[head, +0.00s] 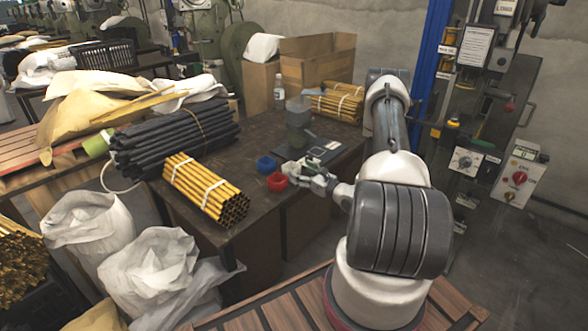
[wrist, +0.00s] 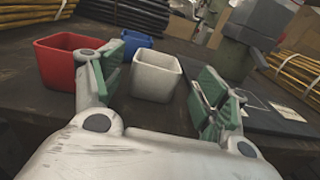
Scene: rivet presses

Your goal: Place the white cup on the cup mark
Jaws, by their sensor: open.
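The white cup (wrist: 155,75) stands upright on the dark table between the fingers of my gripper (wrist: 160,78) in the wrist view. It looks empty, and the fingers appear apart from it. My gripper is open and low over the table; it also shows in the head view (head: 308,174). In the head view the white cup is hard to tell from my fingers. A dark board (wrist: 262,118) with pale outlines and a light patch (wrist: 287,112) lies right of the gripper. Which marking is the cup mark, I cannot tell.
A red cup (wrist: 66,62) stands close left of my gripper, and a blue cup (wrist: 136,42) behind the white one. A grey-green device (wrist: 240,45) stands behind the board. Yellow tube bundles (head: 205,188) and dark rods (head: 175,137) cover the table's left part.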

